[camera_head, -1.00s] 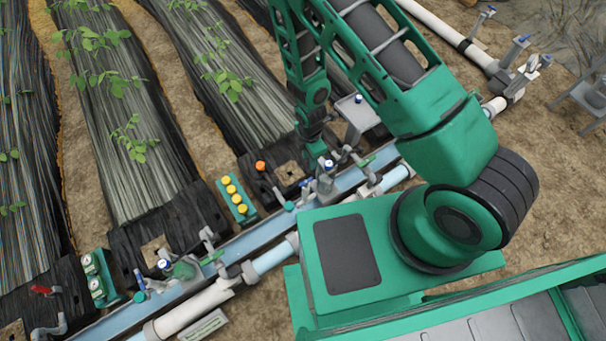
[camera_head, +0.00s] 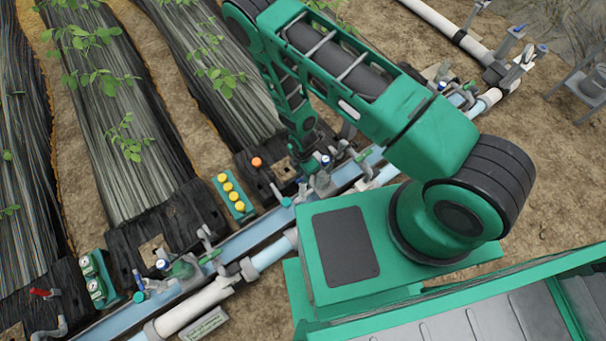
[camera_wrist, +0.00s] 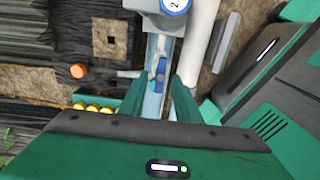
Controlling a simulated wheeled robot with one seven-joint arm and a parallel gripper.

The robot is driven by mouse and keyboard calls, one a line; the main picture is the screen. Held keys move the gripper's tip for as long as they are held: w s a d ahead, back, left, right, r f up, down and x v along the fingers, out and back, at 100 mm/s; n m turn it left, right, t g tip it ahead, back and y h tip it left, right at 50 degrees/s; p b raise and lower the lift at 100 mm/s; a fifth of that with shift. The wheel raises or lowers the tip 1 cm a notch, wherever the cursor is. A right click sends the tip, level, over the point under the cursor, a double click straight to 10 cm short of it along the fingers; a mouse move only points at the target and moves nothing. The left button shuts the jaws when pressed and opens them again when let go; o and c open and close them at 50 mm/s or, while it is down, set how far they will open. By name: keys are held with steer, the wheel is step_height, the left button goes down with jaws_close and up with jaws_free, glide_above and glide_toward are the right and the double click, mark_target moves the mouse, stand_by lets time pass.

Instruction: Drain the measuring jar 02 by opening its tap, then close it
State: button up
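A small blue tap handle (camera_wrist: 161,70) lies over the pale blue channel, between and just beyond my fingertips. My gripper (camera_wrist: 160,88) is open, with a green finger on either side of the channel and a visible gap between them. No contact with the handle shows. In the head view, a blue-topped jar (camera_head: 325,162) stands beside the end of my arm, which largely hides the gripper.
A white pipe (camera_wrist: 203,28) runs alongside the channel. An orange knob (camera_wrist: 79,71) and several yellow caps (camera_wrist: 92,107) lie to the left. Another blue-topped jar (camera_head: 162,265) stands farther down the channel, near green gauges (camera_head: 97,280).

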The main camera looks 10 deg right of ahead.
steer(key=shift+f, duration=0.8)
jaws_close()
